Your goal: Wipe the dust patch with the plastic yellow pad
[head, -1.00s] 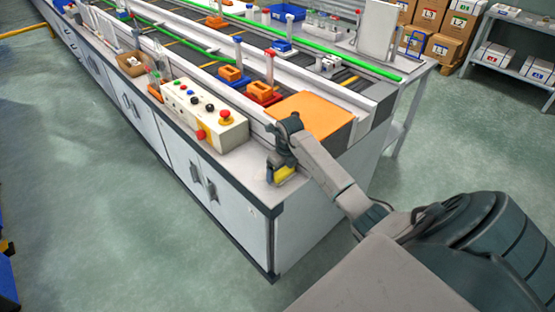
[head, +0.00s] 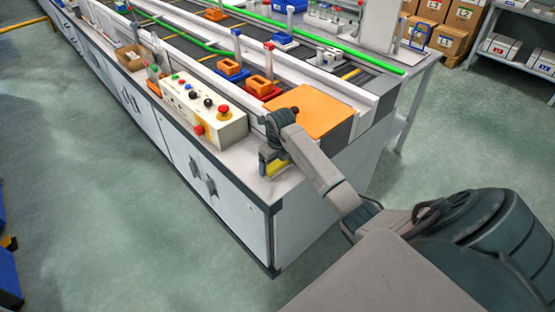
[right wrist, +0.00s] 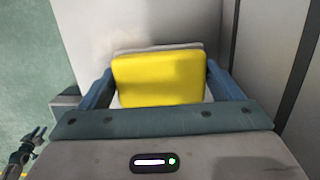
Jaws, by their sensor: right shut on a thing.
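The yellow pad (head: 277,169) is at the near end of the white counter, just right of the control box. My right gripper (head: 268,162) is shut on it and points down at the counter top. In the right wrist view the pad (right wrist: 160,78) fills the space between the two blue-grey fingers, with a pale layer at its far edge. I cannot tell whether the pad touches the surface. A faint brownish smudge (right wrist: 122,43), possibly the dust patch, shows on the white surface beyond the pad's upper left.
A control box (head: 203,108) with buttons stands left of my right gripper. Orange pieces (head: 258,84) in blue and red holders stand farther back. The counter's front edge is close to the pad.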

